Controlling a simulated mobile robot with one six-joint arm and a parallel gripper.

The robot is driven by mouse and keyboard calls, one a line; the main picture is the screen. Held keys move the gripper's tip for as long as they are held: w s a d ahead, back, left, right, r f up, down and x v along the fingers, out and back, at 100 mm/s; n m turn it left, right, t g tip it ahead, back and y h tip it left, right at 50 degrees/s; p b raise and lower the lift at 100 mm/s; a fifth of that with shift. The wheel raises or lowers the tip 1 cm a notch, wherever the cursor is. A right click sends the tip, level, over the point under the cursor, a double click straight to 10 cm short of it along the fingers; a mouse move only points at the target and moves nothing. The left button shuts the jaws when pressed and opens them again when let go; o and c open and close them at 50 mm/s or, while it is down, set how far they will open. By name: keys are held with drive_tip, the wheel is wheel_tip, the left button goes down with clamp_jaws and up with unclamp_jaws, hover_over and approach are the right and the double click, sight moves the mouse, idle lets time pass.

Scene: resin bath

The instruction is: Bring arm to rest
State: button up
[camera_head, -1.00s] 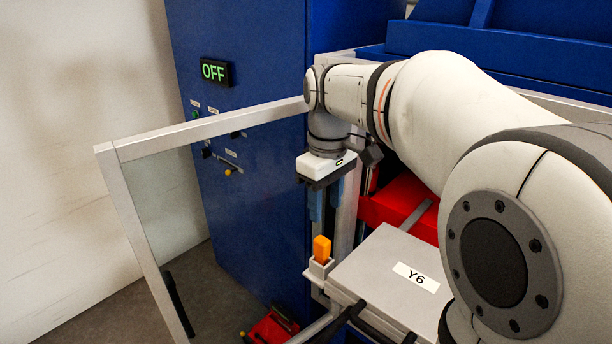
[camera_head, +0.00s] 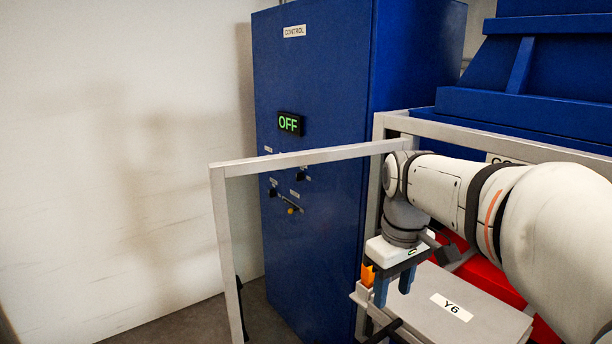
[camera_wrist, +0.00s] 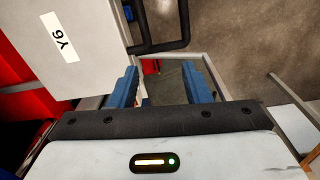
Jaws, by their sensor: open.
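My gripper (camera_head: 394,292) hangs at the end of my arm at the right of the head view, with its blue fingers pointing down. It is open and empty. It is above the left edge of the grey lid labelled Y6 (camera_head: 487,316), close to an orange block (camera_head: 368,276) that it partly covers in this view. In the wrist view my gripper (camera_wrist: 168,88) shows two blue fingers apart, with floor and part of a frame visible between them. The Y6 lid also shows there at upper left (camera_wrist: 98,75).
A blue control cabinet (camera_head: 335,60) with a lit OFF sign (camera_head: 290,123) stands behind. A framed glass door (camera_head: 228,250) stands open to the left of my arm. A red part (camera_head: 482,272) lies behind the lid. A black bar handle (camera_wrist: 165,46) projects beside the lid.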

drive_tip(key=s+f+m+t, duration=0.2)
drive_tip(key=s+f+m, duration=0.4)
drive_tip(key=s+f, duration=0.3)
drive_tip(key=s, duration=0.3)
drive_tip(key=shift+t, duration=0.4)
drive_tip(key=shift+s, duration=0.15)
drive_tip(key=shift+c, duration=0.6)
drive_tip(key=shift+d, duration=0.1)
